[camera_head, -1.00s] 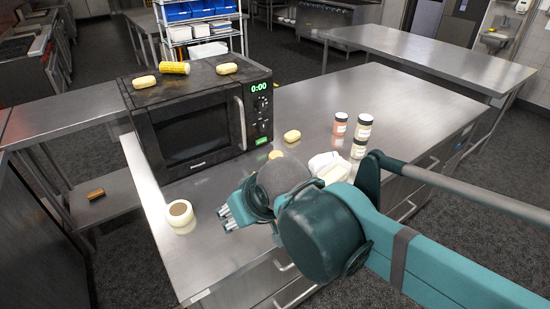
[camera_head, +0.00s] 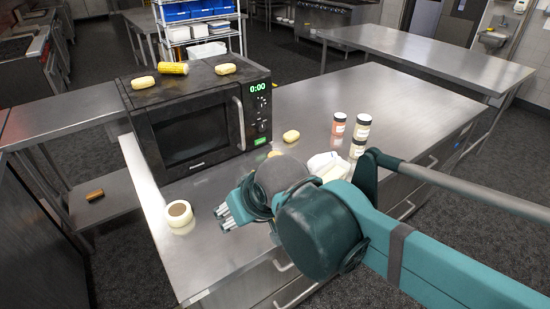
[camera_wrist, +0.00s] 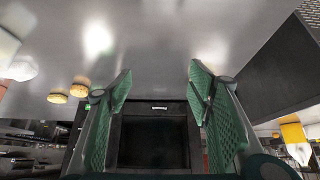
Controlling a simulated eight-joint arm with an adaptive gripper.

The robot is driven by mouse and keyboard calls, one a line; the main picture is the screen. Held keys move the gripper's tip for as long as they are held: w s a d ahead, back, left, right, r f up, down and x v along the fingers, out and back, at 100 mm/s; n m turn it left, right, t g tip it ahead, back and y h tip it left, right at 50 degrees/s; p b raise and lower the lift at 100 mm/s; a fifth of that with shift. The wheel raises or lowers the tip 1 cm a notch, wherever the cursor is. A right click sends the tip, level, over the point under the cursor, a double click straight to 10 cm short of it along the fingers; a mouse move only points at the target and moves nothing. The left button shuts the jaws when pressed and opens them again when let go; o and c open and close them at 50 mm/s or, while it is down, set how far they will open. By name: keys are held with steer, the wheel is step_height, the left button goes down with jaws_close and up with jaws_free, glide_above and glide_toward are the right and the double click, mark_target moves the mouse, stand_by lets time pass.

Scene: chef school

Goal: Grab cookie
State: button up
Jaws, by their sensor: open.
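Several pale yellow, rounded pieces are in view, and I cannot tell for certain which is the cookie. In the head view a small tan round piece (camera_head: 275,154) lies on the steel counter by the microwave's front right, with a yellow oval piece (camera_head: 291,136) behind it. Two such round pieces show at the left of the wrist view, one paler (camera_wrist: 57,97) and one browner (camera_wrist: 80,88). My gripper (camera_head: 227,216) is open and empty above the counter's front part, apart from these pieces. Its green fingers (camera_wrist: 160,100) frame the microwave in the upside-down wrist view.
The black microwave (camera_head: 195,130) stands closed at the back left, with yellow pieces (camera_head: 143,82) on top. A cream roll-like ring (camera_head: 180,214) sits left of my gripper. Jars (camera_head: 361,128) and a white crumpled thing (camera_head: 327,165) are right. The counter's far right (camera_head: 400,95) is clear.

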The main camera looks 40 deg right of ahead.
steer(key=w+d+r+m+g+p, duration=0.1)
steer(key=w+d+r+m+p, duration=0.35)
steer(key=w, duration=0.25)
steer(key=m+g+h+p, duration=0.1)
steer(key=m+g+p, duration=0.5)
steer(key=m+p, duration=0.85)
glide_toward(275, 155)
steer(key=shift+s+a+f+n+p, duration=0.15)
steer(key=shift+a+n+p, duration=0.1)
steer(key=shift+n+p, duration=0.2)
steer(key=shift+a+f+n+p, duration=0.25)
steer(key=shift+n+p, duration=0.1)
steer(key=shift+n, duration=0.2)
steer(key=shift+d+f+m+p, duration=0.3)
steer(key=shift+d+f+m, duration=0.1)
steer(key=shift+d+f, duration=0.2)
steer(key=shift+d+f, duration=0.1)
steer(key=shift+f, duration=1.15)
